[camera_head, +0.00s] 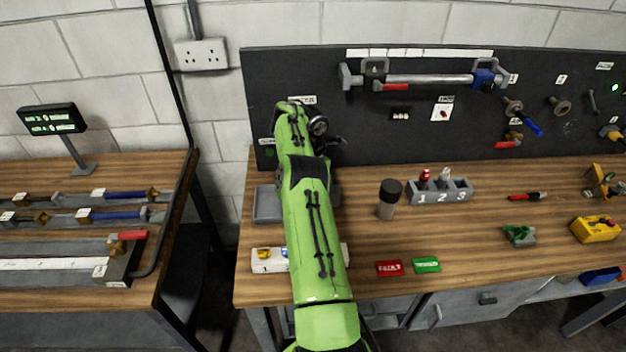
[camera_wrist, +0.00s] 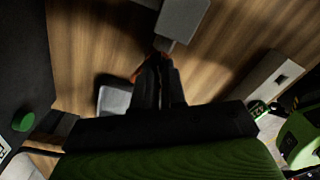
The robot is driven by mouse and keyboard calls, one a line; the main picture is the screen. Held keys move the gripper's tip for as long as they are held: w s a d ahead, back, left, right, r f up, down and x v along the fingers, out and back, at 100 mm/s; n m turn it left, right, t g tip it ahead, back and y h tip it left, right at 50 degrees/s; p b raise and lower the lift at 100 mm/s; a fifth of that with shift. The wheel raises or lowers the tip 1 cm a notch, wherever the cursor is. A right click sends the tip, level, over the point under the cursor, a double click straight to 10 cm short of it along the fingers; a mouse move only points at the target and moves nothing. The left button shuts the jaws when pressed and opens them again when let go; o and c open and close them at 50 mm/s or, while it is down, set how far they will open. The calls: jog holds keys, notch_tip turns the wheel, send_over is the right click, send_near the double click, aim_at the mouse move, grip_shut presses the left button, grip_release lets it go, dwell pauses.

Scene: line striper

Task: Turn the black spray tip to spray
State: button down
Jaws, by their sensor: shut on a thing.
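My gripper shows in the wrist view (camera_wrist: 158,62), pointing away with its dark fingers close together. They are shut on a small orange-red thing (camera_wrist: 137,73), which shows only at the left of the fingertips and is mostly hidden. I cannot clearly make out a black spray tip, nor how it is turned. A grey block (camera_wrist: 182,18) stands just past the fingertips; I cannot tell if they touch. In the head view my green arm hides the fingers and the bench below them. A black-capped grey cylinder (camera_head: 388,200) stands upright right of my arm.
A grey tray (camera_head: 266,204) and a white block (camera_head: 265,261) are partly behind my arm. A numbered holder (camera_head: 440,191) stands right of the cylinder. Red (camera_head: 389,268) and green (camera_head: 426,265) labels lie in front. A dark tool board (camera_head: 440,130) stands behind the bench.

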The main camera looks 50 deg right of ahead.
jog(key=shift+s+f, duration=0.1)
jog(key=shift+f, duration=0.1)
jog(key=c, duration=0.6)
grip_release()
jog(key=shift+r, duration=0.1)
jog(key=shift+o, duration=0.2)
jog(key=r+p, duration=0.3)
jog(key=p, duration=0.1)
jog(key=r+p, duration=0.4)
jog(key=shift+w+d+r+p, duration=0.1)
jog(key=shift+w+r+p, duration=0.1)
jog(key=shift+p, duration=0.1)
jog(key=shift+f, duration=0.1)
